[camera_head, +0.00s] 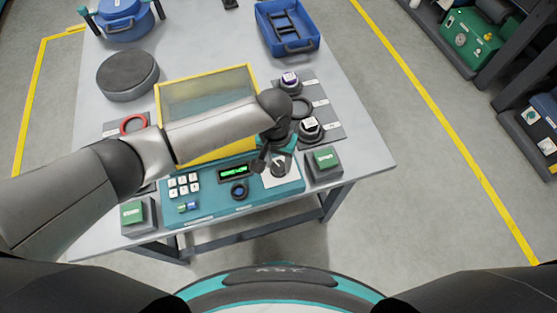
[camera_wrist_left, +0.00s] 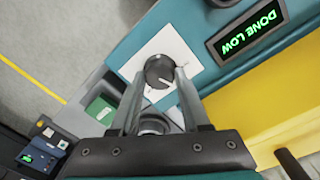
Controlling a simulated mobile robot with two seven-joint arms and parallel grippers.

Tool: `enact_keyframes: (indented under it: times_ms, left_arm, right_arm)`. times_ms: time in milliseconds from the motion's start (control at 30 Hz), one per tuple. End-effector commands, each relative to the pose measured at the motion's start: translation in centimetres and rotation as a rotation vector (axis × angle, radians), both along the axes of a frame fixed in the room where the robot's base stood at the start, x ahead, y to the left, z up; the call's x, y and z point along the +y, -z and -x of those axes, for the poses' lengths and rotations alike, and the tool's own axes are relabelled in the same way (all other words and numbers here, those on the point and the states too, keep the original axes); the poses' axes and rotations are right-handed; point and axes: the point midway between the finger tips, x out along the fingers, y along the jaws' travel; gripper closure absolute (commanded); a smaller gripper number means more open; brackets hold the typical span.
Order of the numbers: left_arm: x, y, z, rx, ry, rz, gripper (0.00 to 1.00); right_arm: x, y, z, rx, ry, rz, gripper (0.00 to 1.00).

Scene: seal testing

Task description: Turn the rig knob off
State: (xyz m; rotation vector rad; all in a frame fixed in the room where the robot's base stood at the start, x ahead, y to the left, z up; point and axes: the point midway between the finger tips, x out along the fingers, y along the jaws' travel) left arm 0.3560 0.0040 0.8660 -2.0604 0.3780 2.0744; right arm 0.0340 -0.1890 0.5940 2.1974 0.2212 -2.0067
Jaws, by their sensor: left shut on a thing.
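The rig knob (camera_head: 281,167) is a dark round dial on a white plate at the right end of the teal rig panel (camera_head: 208,212). In the left wrist view the knob (camera_wrist_left: 160,71) shows a white pointer line. My left gripper (camera_head: 273,161) comes down over it, and in the left wrist view its two fingers (camera_wrist_left: 159,77) are shut on the knob's sides. The rig's display (camera_wrist_left: 247,31) shows green text, "DONE LOW". My right gripper is not in view.
A yellow-framed clear box (camera_head: 205,88) stands behind the panel, under my left forearm. Green-topped blocks flank the panel at left (camera_head: 133,213) and right (camera_head: 325,159). Jars on a grey mat (camera_head: 318,88) stand behind the knob. A blue crate (camera_head: 298,46) is farther back.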

Motion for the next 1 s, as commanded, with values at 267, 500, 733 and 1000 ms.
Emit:
enact_keyframes:
  times_ms: [267, 500, 733, 1000]
  left_arm:
    - [0.0, 0.0, 0.0, 0.000, 0.000, 0.000, 1.00]
    - [0.0, -0.1, 0.0, 0.002, -0.025, -0.001, 1.00]
    - [0.0, -0.4, 0.2, 0.007, -0.140, 0.000, 1.00]
    - [0.0, -0.4, 0.3, 0.007, -0.355, 0.000, 1.00]
  right_arm:
    - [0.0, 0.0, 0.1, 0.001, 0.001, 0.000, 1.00]
    - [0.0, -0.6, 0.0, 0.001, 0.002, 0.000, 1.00]
    - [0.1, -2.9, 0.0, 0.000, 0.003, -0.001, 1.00]
    - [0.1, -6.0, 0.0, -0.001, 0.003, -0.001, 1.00]
